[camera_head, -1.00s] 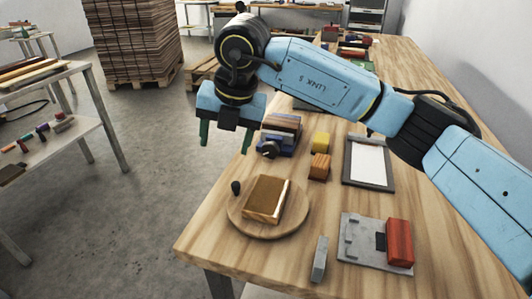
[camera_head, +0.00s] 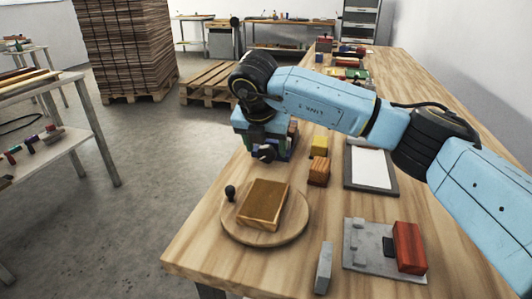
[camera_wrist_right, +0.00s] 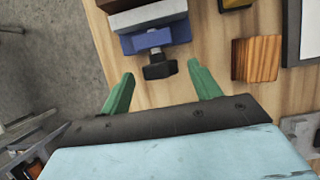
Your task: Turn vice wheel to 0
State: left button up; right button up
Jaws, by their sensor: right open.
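The vice (camera_wrist_right: 158,38) is blue with grey and brown parts. It stands near the left edge of the wooden table and is partly hidden by my right gripper in the head view. Its dark vice wheel (camera_wrist_right: 160,66) faces the gripper in the wrist view; the wheel also shows in the head view (camera_head: 264,154). No number shows on the wheel. My left gripper is not in view.
An orange wooden block (camera_head: 318,171) and a yellow block (camera_head: 319,145) stand right of the vice. A round board (camera_head: 290,232) with a wooden block and a black knob lies in front. A framed white sheet (camera_head: 370,168) and a grey plate (camera_head: 365,258) lie further right.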

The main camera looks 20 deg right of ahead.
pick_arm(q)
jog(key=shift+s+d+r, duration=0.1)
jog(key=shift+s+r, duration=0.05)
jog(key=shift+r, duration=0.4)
pick_arm(e)
jog(key=shift+x, duration=0.75)
jog(key=c, duration=1)
jog(key=g+h+p, duration=0.1)
jog(key=h+p, duration=0.1)
jog(key=p, duration=0.1)
jog(key=n+g+h+p, duration=0.1)
jog(key=shift+w+a+g+h, duration=0.25)
jog(key=shift+a+g+h, duration=0.05)
jog(key=shift+a+h, duration=0.1)
jog(key=shift+h+p, duration=0.3)
jog(key=shift+h, duration=0.2)
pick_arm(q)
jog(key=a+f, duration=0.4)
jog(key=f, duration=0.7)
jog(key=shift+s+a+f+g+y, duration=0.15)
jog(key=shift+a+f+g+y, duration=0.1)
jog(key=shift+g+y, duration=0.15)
pick_arm(e)
jog(key=shift+a+f+g+h, duration=0.1)
jog(key=shift+g+h, duration=0.2)
jog(key=shift+g, duration=0.1)
jog(key=shift+w, duration=0.1)
